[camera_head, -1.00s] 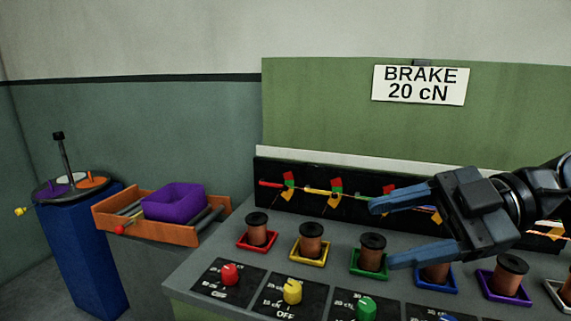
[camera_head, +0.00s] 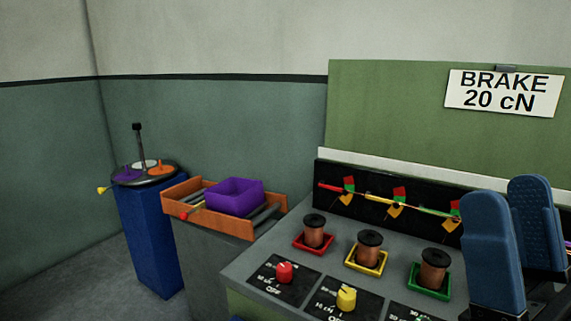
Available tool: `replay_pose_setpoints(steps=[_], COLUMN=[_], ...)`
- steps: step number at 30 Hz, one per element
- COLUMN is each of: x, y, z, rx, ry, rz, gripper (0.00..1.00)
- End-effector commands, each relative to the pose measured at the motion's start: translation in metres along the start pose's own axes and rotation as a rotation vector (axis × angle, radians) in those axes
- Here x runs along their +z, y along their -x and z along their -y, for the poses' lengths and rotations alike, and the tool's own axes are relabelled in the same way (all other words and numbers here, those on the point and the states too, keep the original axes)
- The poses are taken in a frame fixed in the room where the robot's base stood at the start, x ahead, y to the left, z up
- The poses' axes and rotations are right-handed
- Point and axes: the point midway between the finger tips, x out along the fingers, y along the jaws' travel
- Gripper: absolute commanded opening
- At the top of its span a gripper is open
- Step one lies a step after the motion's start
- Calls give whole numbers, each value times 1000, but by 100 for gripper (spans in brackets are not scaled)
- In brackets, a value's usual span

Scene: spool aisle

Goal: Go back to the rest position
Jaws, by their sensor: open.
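My gripper (camera_head: 516,240) is at the right of the head view. Its two blue fingers point up and stand apart, with nothing between them. It is in front of the right part of the spool bench (camera_head: 245,262) and hides what lies behind it. Left of it, copper spools with black flanges stand in coloured trays: one in the red tray (camera_head: 299,243), one in the yellow tray (camera_head: 350,260) and one in the green tray (camera_head: 413,287).
A red knob (camera_head: 284,272) and a yellow knob (camera_head: 346,298) sit at the bench front. A purple bin (camera_head: 234,196) rests in an orange tray (camera_head: 238,226). A blue pedestal (camera_head: 155,240) stands at the left. A sign (camera_head: 503,92) reads BRAKE 20 cN. Floor shows at lower left.

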Motion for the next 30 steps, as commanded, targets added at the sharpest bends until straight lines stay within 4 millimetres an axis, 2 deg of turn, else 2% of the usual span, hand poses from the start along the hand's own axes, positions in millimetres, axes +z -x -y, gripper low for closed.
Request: replay_pose_setpoints(steps=[6,14,20,24,27,30], x=[8,7,-13,-38,-57,-72], y=[68,168,249,300,328,346], z=[2,17,34,43,47,48], rx=[275,486,542,524,493,461], ry=[4,47,101,149,180,204], rz=[168,495,811,1040,1174,1268], gripper=[63,63,63,63,63,63])
